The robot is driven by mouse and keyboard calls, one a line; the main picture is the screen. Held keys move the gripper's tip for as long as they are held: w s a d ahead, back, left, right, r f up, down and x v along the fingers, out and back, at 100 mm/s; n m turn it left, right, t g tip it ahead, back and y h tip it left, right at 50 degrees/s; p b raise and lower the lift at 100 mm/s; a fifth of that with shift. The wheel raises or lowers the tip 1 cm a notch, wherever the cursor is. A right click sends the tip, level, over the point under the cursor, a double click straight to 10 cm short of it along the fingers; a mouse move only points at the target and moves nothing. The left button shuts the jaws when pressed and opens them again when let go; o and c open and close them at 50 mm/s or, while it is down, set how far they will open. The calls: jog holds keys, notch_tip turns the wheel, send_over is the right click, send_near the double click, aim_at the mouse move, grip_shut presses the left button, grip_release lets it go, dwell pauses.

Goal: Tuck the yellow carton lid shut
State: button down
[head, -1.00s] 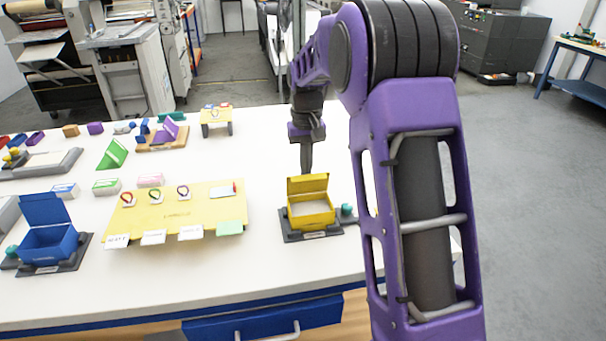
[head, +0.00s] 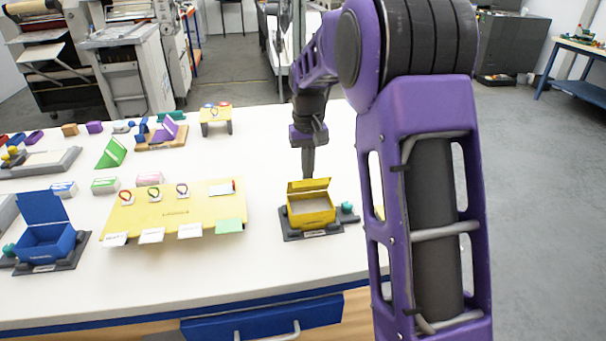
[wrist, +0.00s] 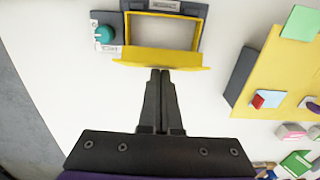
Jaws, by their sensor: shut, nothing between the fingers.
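The yellow carton (head: 311,208) sits in a dark holder (head: 290,236) at the right part of the table. Its lid (head: 308,185) is hinged at the back and stands partly open, tilted over the box, with the inside still showing. In the wrist view the lid (wrist: 160,58) lies just beyond my fingertips, and the open carton (wrist: 196,30) shows behind it. My gripper (head: 308,174) is shut and empty, pointing down right behind the lid. In the wrist view its fingertips (wrist: 160,72) are at the lid's outer face; I cannot tell whether they touch.
A teal knob (head: 347,207) is at the holder's right side. A yellow board (head: 175,215) with cards and rings lies to the left. A blue open carton (head: 45,240) stands at the far left. The white table is clear in front of the yellow carton.

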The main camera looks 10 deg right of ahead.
aim_at(311, 183)
jog(key=shift+s+f, duration=0.1)
jog(key=shift+s, duration=0.05)
dwell(0.4)
jog(key=shift+s+f+b, duration=0.25)
jog(key=shift+s+b, duration=0.15)
jog(key=shift+s, duration=0.15)
dwell(0.3)
jog(key=shift+s+f+b, duration=0.5)
jog(key=shift+s+f, duration=0.05)
jog(key=shift+f, duration=0.1)
jog(key=shift+s+f+b, duration=0.35)
jog(key=shift+f+b, duration=0.1)
jog(key=shift+f, duration=0.1)
jog(key=shift+r, duration=0.1)
dwell(0.7)
